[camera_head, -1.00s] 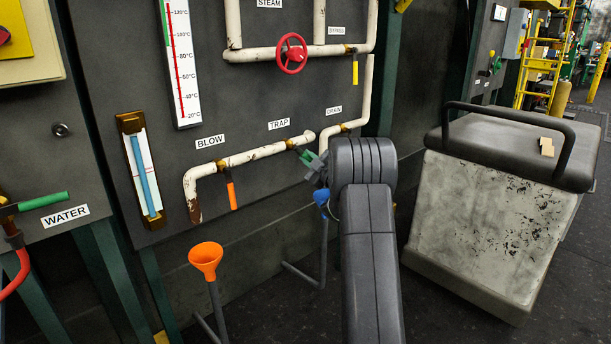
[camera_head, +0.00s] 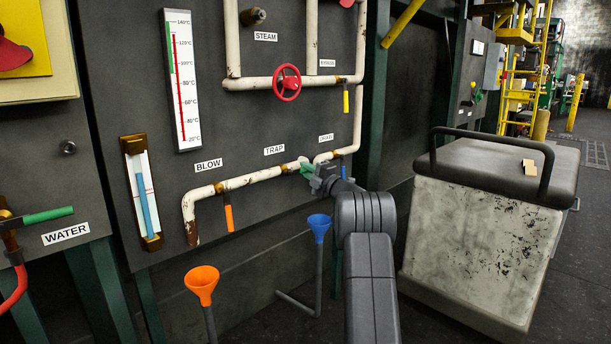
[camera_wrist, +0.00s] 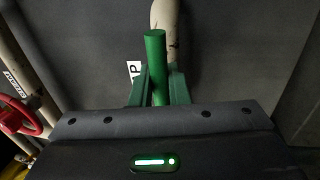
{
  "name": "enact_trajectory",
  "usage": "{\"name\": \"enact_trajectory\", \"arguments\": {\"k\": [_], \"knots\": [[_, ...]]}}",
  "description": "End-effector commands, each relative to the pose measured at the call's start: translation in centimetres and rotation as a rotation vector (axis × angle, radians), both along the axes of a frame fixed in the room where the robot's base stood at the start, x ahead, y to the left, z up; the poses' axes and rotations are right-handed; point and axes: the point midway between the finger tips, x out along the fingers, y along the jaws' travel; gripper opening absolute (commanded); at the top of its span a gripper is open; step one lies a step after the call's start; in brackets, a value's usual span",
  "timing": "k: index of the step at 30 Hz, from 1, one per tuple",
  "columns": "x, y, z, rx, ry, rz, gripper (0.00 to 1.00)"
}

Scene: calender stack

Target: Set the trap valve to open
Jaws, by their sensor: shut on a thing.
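The trap valve's green handle (camera_head: 306,168) sits at the right end of the white pipe under the TRAP label (camera_head: 274,150). It points right, roughly along the pipe. My gripper (camera_head: 314,175) is shut on this handle, and the gripper body hides part of it. In the wrist view the green handle (camera_wrist: 155,62) stands between the green fingers of my gripper (camera_wrist: 157,88), with the white pipe (camera_wrist: 166,18) behind it.
The orange blow handle (camera_head: 228,217) hangs down to the left. The blue drain handle (camera_head: 343,171) is close on the right. An orange funnel (camera_head: 202,283) and a blue funnel (camera_head: 319,228) stand below. A worn grey bin (camera_head: 480,240) stands to the right.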

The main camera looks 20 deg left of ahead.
Motion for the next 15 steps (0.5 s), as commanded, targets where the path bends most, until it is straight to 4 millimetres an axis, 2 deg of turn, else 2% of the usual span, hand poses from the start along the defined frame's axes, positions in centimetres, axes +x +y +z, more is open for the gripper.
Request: {"name": "enact_trajectory", "arguments": {"k": [15], "knots": [[0.08, 0.06, 0.28, -0.013, -0.035, 0.002, 0.0]]}}
